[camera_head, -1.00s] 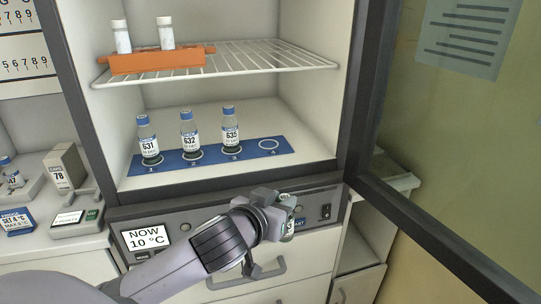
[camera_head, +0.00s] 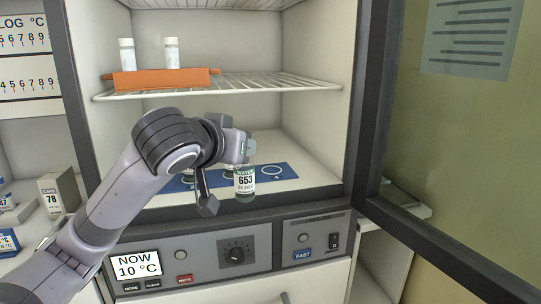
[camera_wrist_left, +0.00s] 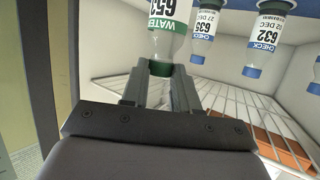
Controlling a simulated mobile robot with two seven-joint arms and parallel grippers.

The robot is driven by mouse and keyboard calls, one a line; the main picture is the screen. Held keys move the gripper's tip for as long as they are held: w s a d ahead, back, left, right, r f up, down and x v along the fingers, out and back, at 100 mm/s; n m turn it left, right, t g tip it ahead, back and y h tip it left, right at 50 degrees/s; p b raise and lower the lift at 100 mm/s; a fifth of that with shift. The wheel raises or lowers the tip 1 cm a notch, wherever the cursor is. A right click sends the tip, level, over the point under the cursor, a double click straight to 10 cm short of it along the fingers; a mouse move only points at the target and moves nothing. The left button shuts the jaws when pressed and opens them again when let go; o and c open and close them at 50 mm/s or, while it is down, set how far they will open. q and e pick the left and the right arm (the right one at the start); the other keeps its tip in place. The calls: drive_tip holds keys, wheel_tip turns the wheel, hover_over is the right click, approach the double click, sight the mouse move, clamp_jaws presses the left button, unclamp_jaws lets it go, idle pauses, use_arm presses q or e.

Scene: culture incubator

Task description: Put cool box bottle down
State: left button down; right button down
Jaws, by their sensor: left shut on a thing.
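My left gripper (camera_head: 244,148) is shut on a bottle with a green cap and a label reading 653 (camera_head: 245,184). It holds the bottle upright at the front opening of the incubator, in front of the blue mat (camera_head: 284,178). In the left wrist view the bottle (camera_wrist_left: 168,45) is between the fingers (camera_wrist_left: 160,88), gripped at its green cap. Blue-capped bottles 635 (camera_wrist_left: 205,22) and 632 (camera_wrist_left: 266,38) show beyond it there. In the head view my arm mostly hides them. An empty ring (camera_head: 272,172) is visible at the mat's right end. My right gripper is out of view.
A wire shelf (camera_head: 270,85) with an orange rack (camera_head: 160,79) and two white-capped vials is above. The open door (camera_head: 440,130) stands at the right. The control panel (camera_head: 235,252) reads NOW 10 °C below the opening.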

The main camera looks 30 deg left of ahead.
use_arm(q)
drive_tip(key=w+a+p, duration=0.1)
drive_tip(key=w+a, duration=0.1)
drive_tip(key=w, duration=0.6)
drive_tip(key=w+a+p, duration=0.1)
drive_tip(key=w+a, duration=0.1)
drive_tip(key=w, duration=0.6)
drive_tip(key=shift+w+a+f, duration=0.25)
drive_tip(key=shift+f, duration=0.05)
drive_tip(key=shift+f, duration=0.2)
drive_tip(key=c, duration=0.8)
unclamp_jaws()
drive_tip(key=shift+c, duration=0.2)
drive_tip(key=shift+r, duration=0.1)
